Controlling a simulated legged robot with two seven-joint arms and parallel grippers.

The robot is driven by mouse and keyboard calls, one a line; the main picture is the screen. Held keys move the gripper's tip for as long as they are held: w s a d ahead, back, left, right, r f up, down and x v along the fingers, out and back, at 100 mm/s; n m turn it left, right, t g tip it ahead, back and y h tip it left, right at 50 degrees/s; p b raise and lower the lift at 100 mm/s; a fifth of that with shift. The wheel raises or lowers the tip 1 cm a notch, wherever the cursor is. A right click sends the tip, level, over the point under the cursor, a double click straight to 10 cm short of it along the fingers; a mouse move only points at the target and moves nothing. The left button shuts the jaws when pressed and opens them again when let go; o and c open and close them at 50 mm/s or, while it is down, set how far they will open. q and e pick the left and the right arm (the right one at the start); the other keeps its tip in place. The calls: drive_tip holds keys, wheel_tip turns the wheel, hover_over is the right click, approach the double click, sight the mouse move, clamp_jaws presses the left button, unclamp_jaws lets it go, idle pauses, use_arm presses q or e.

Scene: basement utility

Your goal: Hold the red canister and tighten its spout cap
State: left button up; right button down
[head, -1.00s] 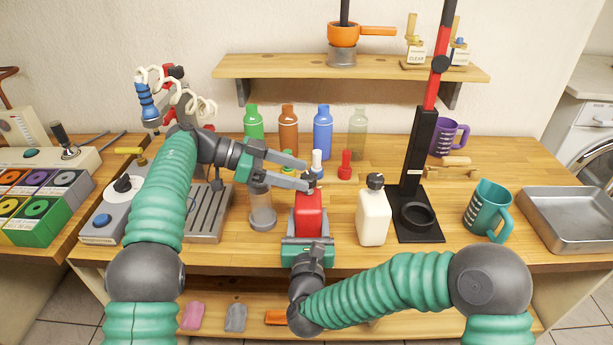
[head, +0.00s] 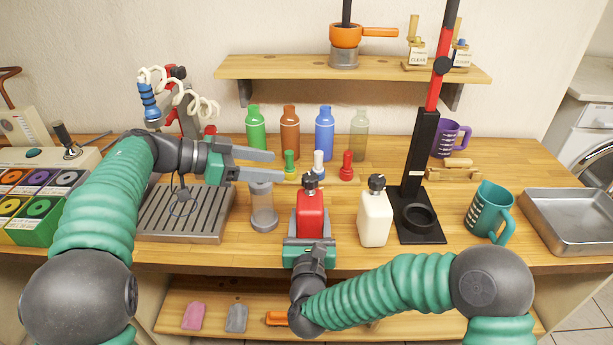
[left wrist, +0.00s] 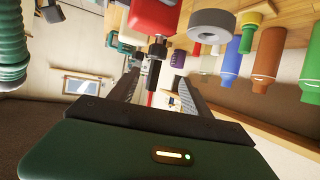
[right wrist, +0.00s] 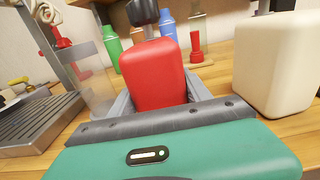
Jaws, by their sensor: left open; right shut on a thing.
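The red canister (head: 311,217) stands upright near the front edge of the counter. Its black spout cap (head: 310,181) sits on top of it; the cap also shows in the right wrist view (right wrist: 143,14). My right gripper (right wrist: 155,98) is shut on the red canister from the front, low on its body. My left gripper (head: 277,165) is open and empty, to the left of the cap and apart from it. In the left wrist view the cap (left wrist: 158,50) appears beyond the open fingers. How tightly the cap sits cannot be told.
A white canister (head: 375,218) with a black cap stands just right of the red one. A clear cylinder (head: 263,208) stands left, under my left fingers. Small green, white and red bottles (head: 346,166) stand behind. A black stand (head: 420,215) is further right.

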sight(306, 177)
use_arm(q)
drive_tip(key=shift+n+t, duration=0.6)
drive_tip(key=x, duration=0.3)
drive_tip(key=s+f+x, duration=0.1)
drive_tip(key=x, duration=0.6)
drive_tip(key=shift+s+d+f, duration=0.25)
drive_tip(key=shift+d+f, duration=0.15)
drive_tip(key=shift+f, duration=0.05)
drive_tip(key=shift+y, duration=0.3)
drive_tip(key=shift+c, duration=0.3)
clamp_jaws()
